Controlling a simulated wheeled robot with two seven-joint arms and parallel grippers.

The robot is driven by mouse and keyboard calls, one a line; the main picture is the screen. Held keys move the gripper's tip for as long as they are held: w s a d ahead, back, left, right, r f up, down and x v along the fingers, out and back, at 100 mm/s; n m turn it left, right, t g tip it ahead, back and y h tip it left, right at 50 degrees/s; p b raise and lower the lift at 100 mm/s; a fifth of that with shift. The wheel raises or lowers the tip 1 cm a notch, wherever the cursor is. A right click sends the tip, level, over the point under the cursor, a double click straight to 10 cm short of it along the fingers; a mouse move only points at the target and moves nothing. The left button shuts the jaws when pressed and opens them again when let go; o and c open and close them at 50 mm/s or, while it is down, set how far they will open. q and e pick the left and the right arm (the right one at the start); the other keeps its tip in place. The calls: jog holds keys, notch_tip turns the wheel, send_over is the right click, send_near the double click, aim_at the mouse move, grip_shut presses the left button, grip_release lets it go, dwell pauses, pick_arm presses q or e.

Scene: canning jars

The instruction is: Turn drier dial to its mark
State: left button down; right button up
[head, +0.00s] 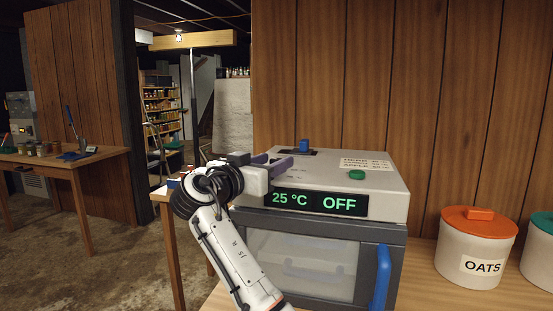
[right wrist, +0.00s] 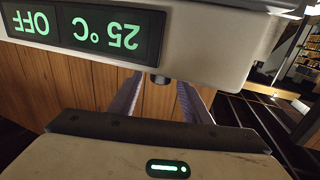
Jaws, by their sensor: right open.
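The drier (head: 390,190) is a pale box on the wooden bench. Its front display (head: 315,203) reads 25 °C and OFF. It shows upside down in the right wrist view (right wrist: 85,32). My right gripper (head: 286,159) is open over the left part of the drier's top. In the right wrist view a short dark knob (right wrist: 158,78), which looks like the dial, stands at the drier's top edge between my spread fingers, with gaps on both sides. The gripper hides it in the head view, and I cannot make out its mark. My left gripper is not in view.
A blue switch (head: 304,146), a green button (head: 356,174) and a printed label (head: 365,162) are on the drier's top. The drier's door has a blue handle (head: 381,278). An OATS canister (head: 477,245) stands at right. A wooden wall (head: 420,80) rises close behind.

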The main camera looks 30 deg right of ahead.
jog(key=shift+x, duration=1)
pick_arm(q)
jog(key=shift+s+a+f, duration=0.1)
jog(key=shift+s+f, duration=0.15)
pick_arm(e)
jog(key=shift+w+d, duration=0.1)
jog(key=shift+d, duration=0.05)
jog(key=c, duration=1)
jog(key=shift+c, duration=0.2)
jog(key=shift+n+t+y, duration=0.3)
jog(key=shift+t, duration=0.1)
